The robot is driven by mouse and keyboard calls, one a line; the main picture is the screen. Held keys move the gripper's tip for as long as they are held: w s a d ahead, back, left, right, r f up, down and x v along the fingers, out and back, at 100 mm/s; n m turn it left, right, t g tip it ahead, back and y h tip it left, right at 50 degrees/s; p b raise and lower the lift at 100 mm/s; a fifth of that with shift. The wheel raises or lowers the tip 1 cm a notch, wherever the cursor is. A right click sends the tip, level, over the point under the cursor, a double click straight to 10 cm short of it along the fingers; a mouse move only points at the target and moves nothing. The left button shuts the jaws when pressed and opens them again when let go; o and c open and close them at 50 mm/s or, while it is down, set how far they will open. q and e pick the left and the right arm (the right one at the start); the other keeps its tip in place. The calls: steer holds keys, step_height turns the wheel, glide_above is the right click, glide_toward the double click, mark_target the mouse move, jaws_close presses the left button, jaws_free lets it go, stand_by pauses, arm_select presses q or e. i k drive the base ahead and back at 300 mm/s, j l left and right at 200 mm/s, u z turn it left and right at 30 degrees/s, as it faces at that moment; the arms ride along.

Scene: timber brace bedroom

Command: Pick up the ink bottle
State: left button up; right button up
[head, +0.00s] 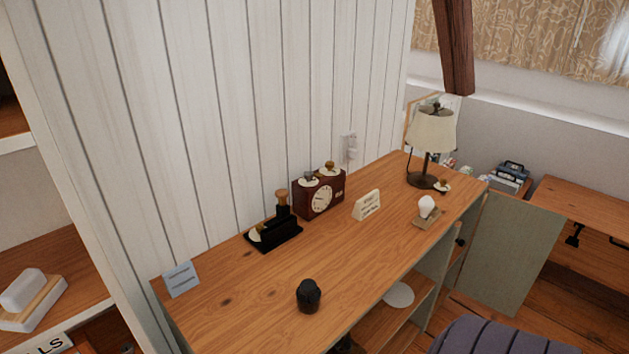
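A small dark, rounded bottle with a black cap (308,296), which looks like the ink bottle, stands upright near the front edge of the wooden desk (260,306). Nothing touches it, and the desk around it is bare. Any label or ink in it is too small to make out. Neither of my grippers shows in the head view.
Behind the bottle are a black stand (273,236), a dark red clock box (319,196), a small sign (366,205) and a lamp (434,131). A blue-grey card (181,278) stands left. A dark padded seat (500,338) is at lower right.

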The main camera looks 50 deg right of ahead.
mark_target(311, 305)
steer(key=z, duration=1.45)
